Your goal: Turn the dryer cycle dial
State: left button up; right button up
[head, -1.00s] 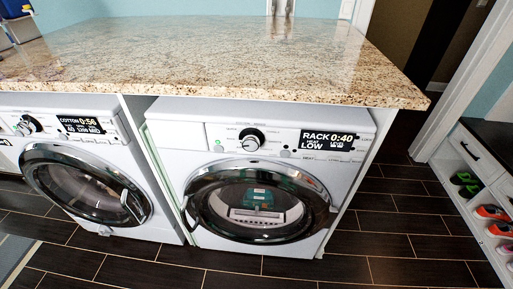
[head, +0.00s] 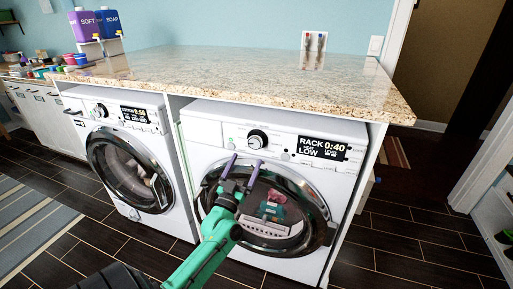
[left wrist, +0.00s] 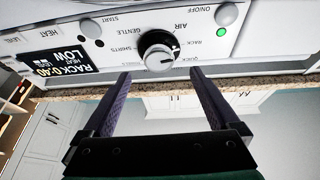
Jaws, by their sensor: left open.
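The dryer (head: 270,180) stands under the right part of the counter, its display reading RACK, LOW, 0:40. Its cycle dial (head: 257,140) is a black knob with a silver face on the white panel. In the left wrist view the dial (left wrist: 158,50) sits ahead of and between the two fingers. My left gripper (head: 242,158) is open and empty, just below the dial in the head view. In the left wrist view its purple fingers (left wrist: 160,82) point at the panel, with the tips short of the dial and not clearly touching it. My right gripper is not in view.
A washer (head: 130,150) stands left of the dryer. The granite counter (head: 230,75) overhangs both machines, its edge just above the panel. Start button (left wrist: 90,28) and on/off button (left wrist: 227,14) flank the dial. Dark tiled floor (head: 400,235) is clear at the right.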

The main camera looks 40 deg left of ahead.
aim_at(254, 145)
pick_arm(q)
jog(key=x, duration=0.6)
jog(key=shift+d, duration=0.1)
jog(key=shift+w+r, duration=0.2)
jog(key=shift+w, duration=0.2)
jog(key=c, duration=1.4)
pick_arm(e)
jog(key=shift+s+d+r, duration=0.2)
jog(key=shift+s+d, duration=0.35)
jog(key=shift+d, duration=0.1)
pick_arm(q)
jog(key=shift+n+p, duration=0.3)
jog(key=shift+n, duration=0.1)
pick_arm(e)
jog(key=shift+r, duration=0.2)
pick_arm(q)
jog(key=n+y+p, duration=0.1)
jog(key=n, duration=0.2)
jog(key=n+g+y+p, duration=0.1)
jog(key=n+y+p, duration=0.1)
jog(key=shift+d+r+n, duration=0.1)
jog(key=shift+n, duration=0.3)
jog(key=shift+d+n+g+y+p, duration=0.1)
jog(key=shift+n+g+y+p, duration=0.45)
jog(key=shift+n, duration=0.75)
jog(key=shift+n+g+y+p, duration=0.35)
jog(key=shift+n+g+p, duration=0.25)
jog(key=shift+n, duration=0.7)
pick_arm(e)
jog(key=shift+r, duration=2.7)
